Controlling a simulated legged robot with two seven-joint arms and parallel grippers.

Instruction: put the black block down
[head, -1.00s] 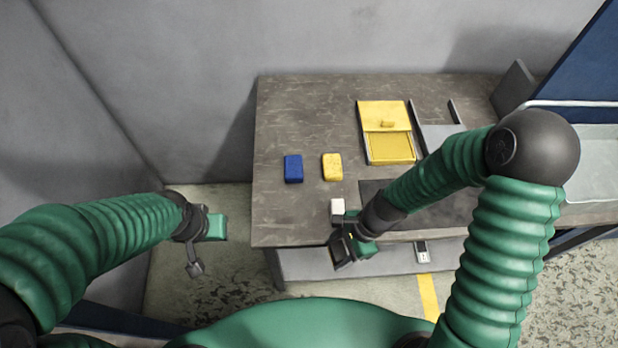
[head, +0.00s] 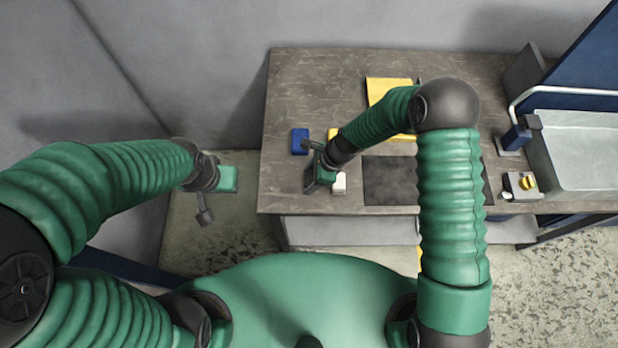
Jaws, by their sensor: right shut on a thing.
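My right gripper (head: 316,180) is over the front left part of the grey table (head: 288,95), pointing down. It is shut on a dark piece that I take to be the black block; the jaws and block blend together, so its outline and any contact with the table are unclear. A white block (head: 340,183) sits just to its right. A blue block (head: 299,141) lies behind it, and a yellow block (head: 333,132) is partly hidden by my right arm. My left gripper (head: 212,198) hangs left of the table over the floor, with no object visible in it; its jaw opening is unclear.
A dark mat (head: 388,183) lies right of the white block. A yellow panel (head: 388,87) at the back is partly covered by my arm. At right are a small box with a yellow knob (head: 523,184), a blue vise-like device (head: 516,137) and a grey basin (head: 585,150).

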